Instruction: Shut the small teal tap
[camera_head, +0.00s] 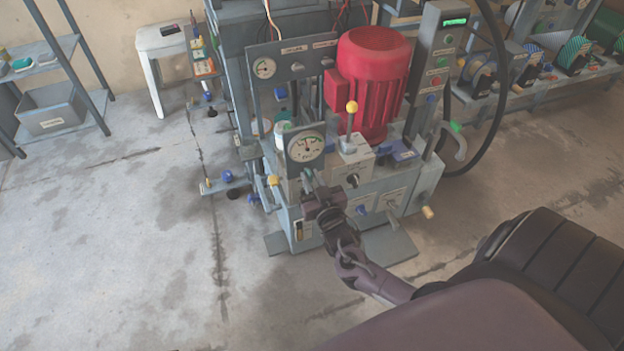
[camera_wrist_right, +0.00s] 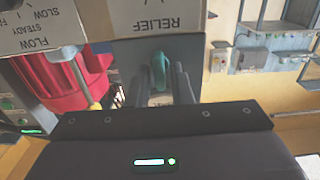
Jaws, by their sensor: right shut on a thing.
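The small teal tap (camera_wrist_right: 159,72) shows in the right wrist view between the two dark fingers of my right gripper (camera_wrist_right: 162,86), in front of a grey panel. A label reading RELIEF (camera_wrist_right: 160,18), upside down in this view, is above it. In the head view my right gripper (camera_head: 313,184) reaches the front of the press, just below the round gauge (camera_head: 306,147). It is shut on the teal tap. My left gripper is not in view.
A red motor (camera_head: 372,75) stands on the press behind the gauge. A yellow-knobbed lever (camera_head: 351,107) rises right of the gauge. Blue knobs (camera_head: 361,210) sit low on the front. A black hose (camera_head: 497,75) loops at the right. The floor (camera_head: 120,240) at left is mostly clear.

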